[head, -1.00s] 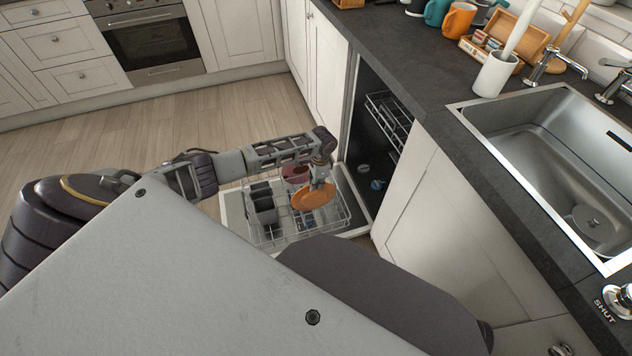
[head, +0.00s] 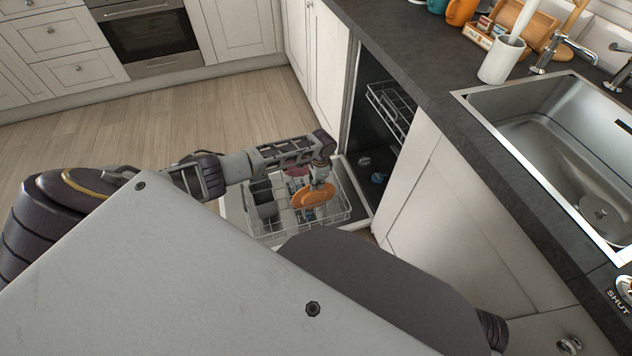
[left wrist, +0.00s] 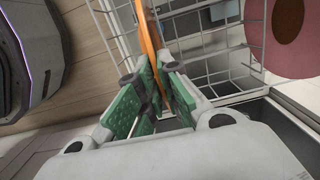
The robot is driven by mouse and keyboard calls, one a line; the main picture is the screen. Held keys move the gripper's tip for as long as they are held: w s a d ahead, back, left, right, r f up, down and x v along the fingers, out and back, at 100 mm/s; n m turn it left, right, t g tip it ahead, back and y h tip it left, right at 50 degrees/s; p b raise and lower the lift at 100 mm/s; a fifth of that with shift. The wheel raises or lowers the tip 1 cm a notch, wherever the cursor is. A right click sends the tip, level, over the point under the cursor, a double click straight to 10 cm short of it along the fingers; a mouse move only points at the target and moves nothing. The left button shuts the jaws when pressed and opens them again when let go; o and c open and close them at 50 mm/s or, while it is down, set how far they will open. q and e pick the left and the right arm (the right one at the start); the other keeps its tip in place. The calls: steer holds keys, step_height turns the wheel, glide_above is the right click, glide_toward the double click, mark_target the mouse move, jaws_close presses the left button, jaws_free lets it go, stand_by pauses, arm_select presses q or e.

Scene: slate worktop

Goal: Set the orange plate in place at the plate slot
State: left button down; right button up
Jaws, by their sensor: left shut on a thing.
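The orange plate (head: 306,200) is at the pulled-out lower dishwasher rack (head: 340,214) in the head view. My left gripper (head: 319,184) is shut on its upper edge from above. In the left wrist view the plate (left wrist: 147,38) shows nearly edge-on between the green finger pads (left wrist: 160,88), with rack wires on both sides. I cannot tell whether the plate touches the rack floor, and the plate slot cannot be made out. My right gripper is not in view.
A dull red dish (left wrist: 294,48) is in the rack, right of the orange plate in the wrist view. A dark grey cutlery holder (head: 263,198) stands at the rack's left. The dishwasher's upper rack (head: 390,108) and the worktop edge (head: 425,110) are at the right.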

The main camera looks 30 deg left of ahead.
arm_select(q)
steer(key=shift+f, duration=0.1)
stand_by(0.3)
steer(key=c, duration=1.6)
jaws_free()
steer(key=shift+o, duration=0.3)
step_height(320, 180, up, 2)
steer(key=shift+w+r, duration=0.1)
step_height(320, 180, up, 10)
steer(key=shift+w+d, duration=0.3)
steer(key=shift+d, duration=0.1)
